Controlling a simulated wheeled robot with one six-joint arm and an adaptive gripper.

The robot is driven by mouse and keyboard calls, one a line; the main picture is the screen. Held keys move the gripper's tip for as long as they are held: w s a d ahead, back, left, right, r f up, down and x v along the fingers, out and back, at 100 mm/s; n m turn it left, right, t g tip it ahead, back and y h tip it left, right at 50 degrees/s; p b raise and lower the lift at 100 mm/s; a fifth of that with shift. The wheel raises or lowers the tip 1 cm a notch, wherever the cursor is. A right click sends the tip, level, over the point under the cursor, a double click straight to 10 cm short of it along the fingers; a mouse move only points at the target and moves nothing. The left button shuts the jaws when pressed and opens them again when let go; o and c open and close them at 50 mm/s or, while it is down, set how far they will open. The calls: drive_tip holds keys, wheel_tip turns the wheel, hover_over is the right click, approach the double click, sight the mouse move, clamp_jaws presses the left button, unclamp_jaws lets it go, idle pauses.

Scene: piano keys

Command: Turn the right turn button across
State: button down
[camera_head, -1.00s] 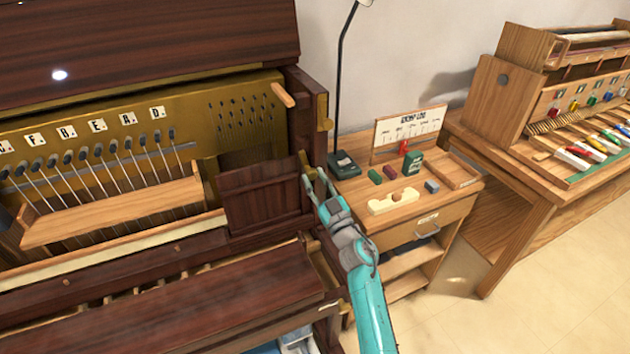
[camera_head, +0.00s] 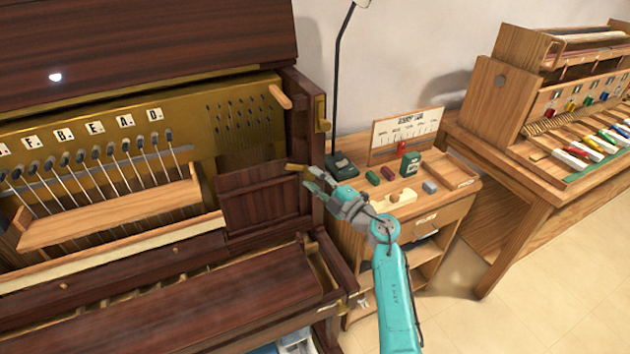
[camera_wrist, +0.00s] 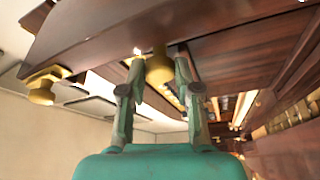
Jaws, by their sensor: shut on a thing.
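A brass-coloured turn button (camera_head: 297,167) is at the piano's right side, at the right edge of a dark wooden panel (camera_head: 262,197). It points left, nearly level, over the panel's upper corner. My gripper (camera_head: 307,178) is at its right end. In the wrist view, my gripper (camera_wrist: 155,75) has its two fingers on either side of the brass knob (camera_wrist: 159,68) and is shut on it. The fingertips partly hide the knob's sides.
Another brass piece (camera_head: 323,112) sits on the piano's right post, and it shows in the wrist view (camera_wrist: 42,88). A wooden peg (camera_head: 281,97) juts out above. A small cabinet (camera_head: 440,213) with a lamp stands close on the right. Open floor lies at the front right.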

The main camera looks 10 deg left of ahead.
drive_tip(key=shift+r+n+g+h, duration=0.1)
drive_tip(key=shift+n+g+h, duration=0.2)
drive_tip(key=shift+n, duration=0.8)
drive_tip(key=shift+r+n+g+h, duration=0.15)
drive_tip(key=shift+n+g, duration=0.25)
drive_tip(key=shift+n, duration=0.7)
drive_tip(key=shift+f, duration=0.1)
drive_tip(key=shift+a, duration=0.1)
drive_tip(key=c, duration=0.8)
unclamp_jaws()
drive_tip(key=v, duration=1.2)
